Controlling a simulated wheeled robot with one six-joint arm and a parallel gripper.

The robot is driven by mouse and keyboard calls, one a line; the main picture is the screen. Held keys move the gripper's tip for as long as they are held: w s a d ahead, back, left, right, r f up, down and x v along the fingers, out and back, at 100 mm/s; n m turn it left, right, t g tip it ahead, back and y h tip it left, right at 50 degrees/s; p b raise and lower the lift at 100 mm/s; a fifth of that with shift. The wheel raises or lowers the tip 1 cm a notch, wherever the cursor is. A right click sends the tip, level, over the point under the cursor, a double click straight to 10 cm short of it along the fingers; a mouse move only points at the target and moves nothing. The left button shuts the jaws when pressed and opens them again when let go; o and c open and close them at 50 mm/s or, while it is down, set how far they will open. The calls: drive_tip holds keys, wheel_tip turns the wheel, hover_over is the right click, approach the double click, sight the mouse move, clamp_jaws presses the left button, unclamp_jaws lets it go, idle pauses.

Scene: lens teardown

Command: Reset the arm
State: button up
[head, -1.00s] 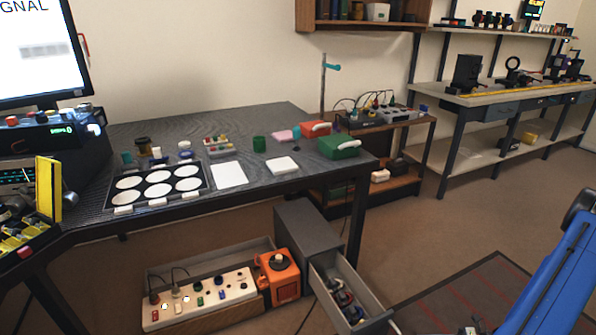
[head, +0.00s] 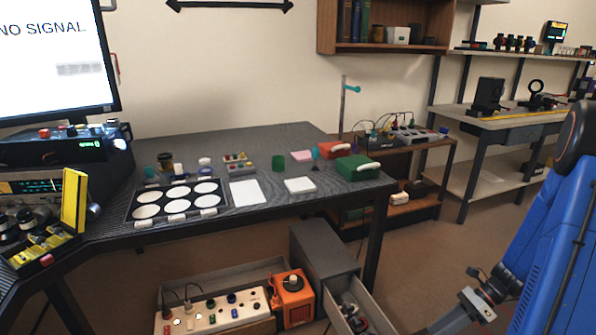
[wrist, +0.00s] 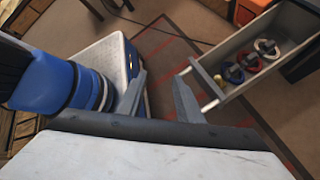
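My gripper (wrist: 161,82) shows in the wrist view with its two grey fingers apart and nothing between them. It hangs above the floor, to the left of an open grey drawer (wrist: 276,62) in that view. In the head view my blue arm fills the right edge, and a grey end part (head: 474,303) of it shows low at the right, cut by the frame. The fingertips cannot be made out there.
The drawer, holding several ringed parts, stands open from a grey cabinet (head: 325,248) under the dark bench (head: 262,142). An orange box (head: 292,299) stands beside it. The bench carries a tray of white discs (head: 128,213) and a green case (head: 358,168). Brown floor lies at the right.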

drive_tip(key=s+a+r+n+t+h, duration=0.2)
drive_tip(key=s+a+r+n+h, duration=0.1)
drive_tip(key=r+n, duration=0.5)
drive_tip(key=s+a+r+n+t+h, duration=0.2)
drive_tip(key=s+a+r+n, duration=0.3)
drive_tip(key=r+n, duration=0.3)
drive_tip(key=s+a+r+n+t+h, duration=0.2)
drive_tip(key=s+a+r+n+h, duration=0.2)
drive_tip(key=r+n, duration=0.3)
wheel_tip(320, 180, up, 4)
drive_tip(key=shift+s+a+r+n+h, duration=0.1)
drive_tip(key=shift+s+a+n+h, duration=0.25)
drive_tip(key=shift+s+a, duration=0.35)
